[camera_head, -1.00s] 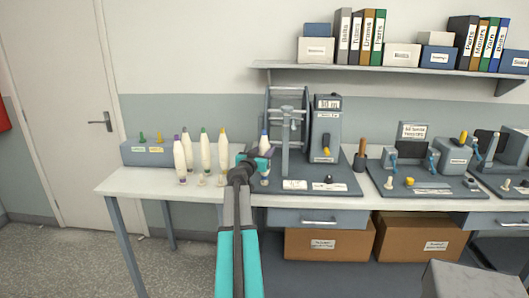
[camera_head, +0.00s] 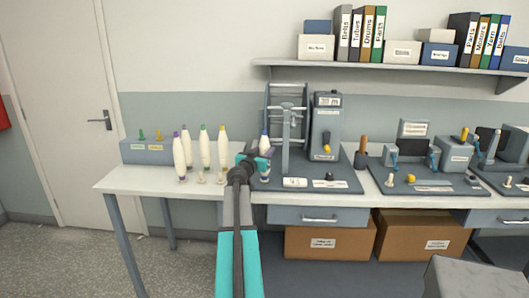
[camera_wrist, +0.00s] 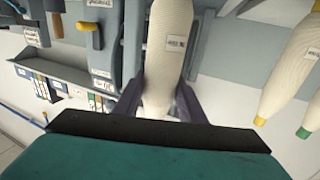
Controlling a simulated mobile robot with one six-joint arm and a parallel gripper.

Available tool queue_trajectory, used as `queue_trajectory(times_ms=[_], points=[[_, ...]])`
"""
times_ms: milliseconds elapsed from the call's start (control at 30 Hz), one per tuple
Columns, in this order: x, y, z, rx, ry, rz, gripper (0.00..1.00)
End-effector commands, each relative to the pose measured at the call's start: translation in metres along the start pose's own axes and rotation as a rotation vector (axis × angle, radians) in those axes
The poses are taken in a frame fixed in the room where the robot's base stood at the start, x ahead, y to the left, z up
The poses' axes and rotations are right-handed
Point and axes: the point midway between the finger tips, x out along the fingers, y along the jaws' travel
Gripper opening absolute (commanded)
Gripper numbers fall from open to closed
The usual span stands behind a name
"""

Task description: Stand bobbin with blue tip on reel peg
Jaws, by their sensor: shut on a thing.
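The bobbin with the blue tip (camera_head: 264,140) stands upright at the left front of the grey reel machine base. My gripper (camera_head: 262,156) is shut on this bobbin. In the wrist view the cream, labelled bobbin body (camera_wrist: 166,50) runs between my two dark fingers (camera_wrist: 160,100); its tip is hidden there. The bobbin's foot shows just below my gripper in the head view, over the machine's left edge. My gripper hides the middle of the bobbin. I cannot tell whether its foot sits on the reel peg, which is not visible.
Several other bobbins, with purple, green and yellow tips, stand left of my gripper, such as the yellow-tipped one (camera_head: 222,149). The reel frame (camera_head: 286,130) rises close on the right. A shelf (camera_head: 390,68) hangs above.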

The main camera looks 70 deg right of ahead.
Motion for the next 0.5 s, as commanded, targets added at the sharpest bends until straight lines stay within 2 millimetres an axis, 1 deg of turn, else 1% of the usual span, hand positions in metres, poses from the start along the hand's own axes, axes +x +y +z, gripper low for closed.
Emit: queue_trajectory(times_ms=[133,167,200,267,500], points=[[0.0000,0.0000,0.0029,0.000,0.000,0.000,0.12],[0.0000,0.0000,0.0017,0.000,0.000,0.000,0.42],[0.0000,0.0000,0.0015,0.000,0.000,0.000,0.48],[0.0000,0.0000,0.0016,0.000,0.000,0.000,0.59],[0.0001,0.0000,0.0021,0.000,0.000,0.000,0.59]])
